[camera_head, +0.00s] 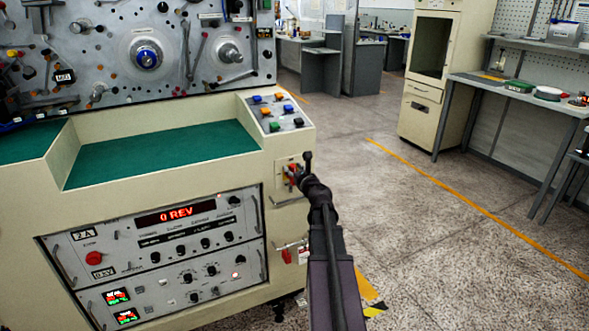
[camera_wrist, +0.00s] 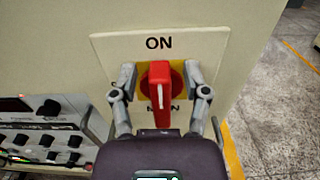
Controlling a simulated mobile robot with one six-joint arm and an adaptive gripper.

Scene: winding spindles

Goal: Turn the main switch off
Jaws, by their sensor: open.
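The main switch is a red handle (camera_wrist: 159,92) on a yellow plate within a cream panel (camera_wrist: 112,46). The word ON is printed above it. More lettering below is mostly hidden by the handle and my gripper. The handle stands upright in the wrist view. My gripper (camera_wrist: 160,78) is open, with one finger on each side of the handle; a small gap shows at the left finger and the right finger is close to it. In the head view the switch (camera_head: 291,172) is on the machine's front corner, partly hidden by my gripper (camera_head: 299,175).
Below and left is a control panel with a red display (camera_head: 176,215), knobs and metal handles. A button box (camera_head: 277,110) sits above the switch. A green-topped recess (camera_head: 160,152) is at left. The floor (camera_head: 430,220) to the right is clear.

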